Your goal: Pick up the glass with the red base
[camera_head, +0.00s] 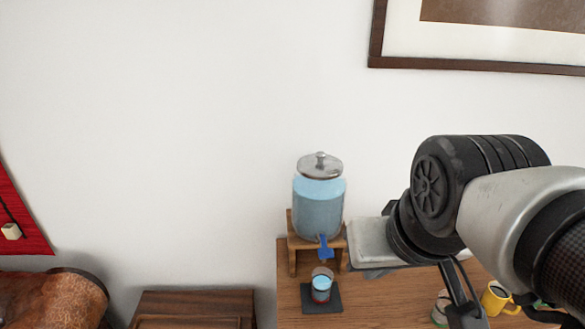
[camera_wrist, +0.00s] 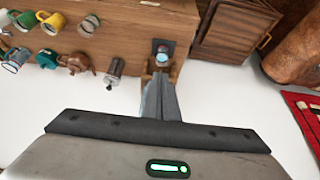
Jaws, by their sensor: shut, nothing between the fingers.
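The glass with the red base (camera_head: 321,286) stands upright on a dark square mat (camera_head: 336,298), below the blue tap of a water dispenser (camera_head: 319,208). It holds blue liquid. In the wrist view the glass (camera_wrist: 162,59) shows just beyond my fingertips, which appear apart from it. My gripper (camera_wrist: 161,77) is shut and empty, its fingers pointing towards the glass. In the head view the grey hand is right of the dispenser, and its fingertips cannot be made out. The dispenser is mostly hidden behind the fingers in the wrist view.
The dispenser sits on a wooden stand (camera_head: 292,262) on a wooden table (camera_head: 289,309). In the wrist view a French press (camera_wrist: 115,70), a brown teapot (camera_wrist: 77,63) and several mugs stand at the left. A wooden cabinet (camera_wrist: 232,35) is at the right.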

